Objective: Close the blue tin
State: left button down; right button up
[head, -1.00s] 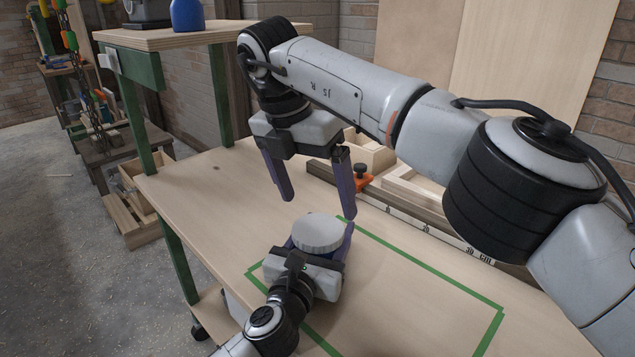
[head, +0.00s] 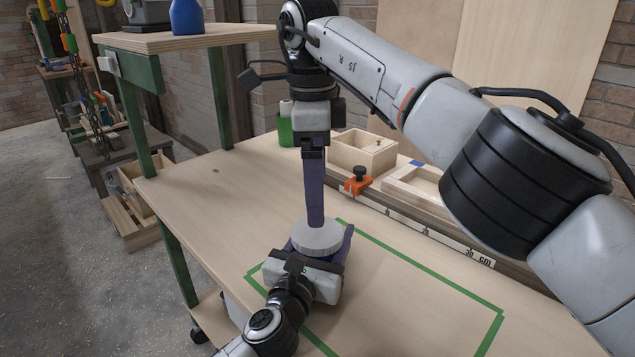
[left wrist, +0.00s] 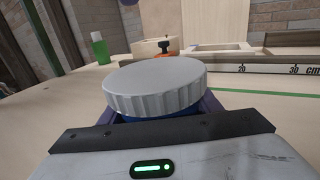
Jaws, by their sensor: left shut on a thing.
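The blue tin (left wrist: 150,118) shows as a thin blue strip under a round, ribbed grey lid (left wrist: 155,82). In the head view the lid (head: 318,237) sits on top inside the green tape outline. I cannot tell whether it is fully seated. My left gripper (head: 322,250) is shut on the tin, its purple fingers at the sides below the lid. My right gripper (head: 315,222) points straight down over the lid. Its fingers line up edge-on, so their gap is hidden. A dark purple tip at the top of the left wrist view lies above the lid, apart from it.
Green tape (head: 430,268) marks a rectangle on the wooden bench, mostly clear to the right. Behind stand a ruler strip (head: 440,238), an orange clamp (head: 357,182), wooden boxes (head: 362,152) and a green container (head: 285,132). A raised shelf (head: 185,37) is at the back left.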

aim_at(317, 231)
jog(key=n, duration=0.5)
jog(key=shift+s+r, duration=0.1)
jog(key=shift+f, duration=4.05)
jog(key=c, duration=1.1)
jog(key=o, duration=1.1)
jog(key=shift+r, duration=0.15)
